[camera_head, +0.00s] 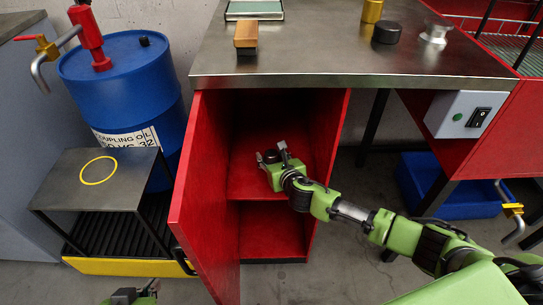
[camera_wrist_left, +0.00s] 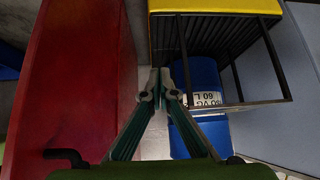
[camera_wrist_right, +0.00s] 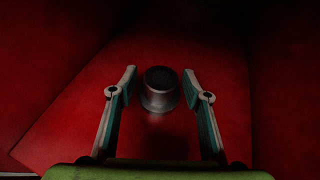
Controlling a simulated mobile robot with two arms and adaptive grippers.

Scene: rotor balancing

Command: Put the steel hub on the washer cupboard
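A grey metal cylinder with a dark top, seemingly the steel hub (camera_wrist_right: 160,90), stands upright on a red shelf. It shows small and dark in the head view (camera_head: 270,155). My right gripper (camera_wrist_right: 161,84) is open, with a finger on each side of the hub and gaps visible on both sides. In the head view my right gripper (camera_head: 273,153) is inside the red cupboard (camera_head: 262,180), whose door hangs open on the left. My left gripper (camera_wrist_left: 160,82) looks shut and empty, its fingertips together; in the head view it shows at the bottom edge (camera_head: 135,295).
The metal worktop (camera_head: 330,50) holds a wooden block (camera_head: 246,35), a brass piece (camera_head: 372,11), a black disc (camera_head: 386,32) and a silver flanged piece (camera_head: 436,30). A blue drum (camera_head: 125,85) and a low stand (camera_head: 60,185) are left. The open door (camera_head: 205,200) bounds the cupboard.

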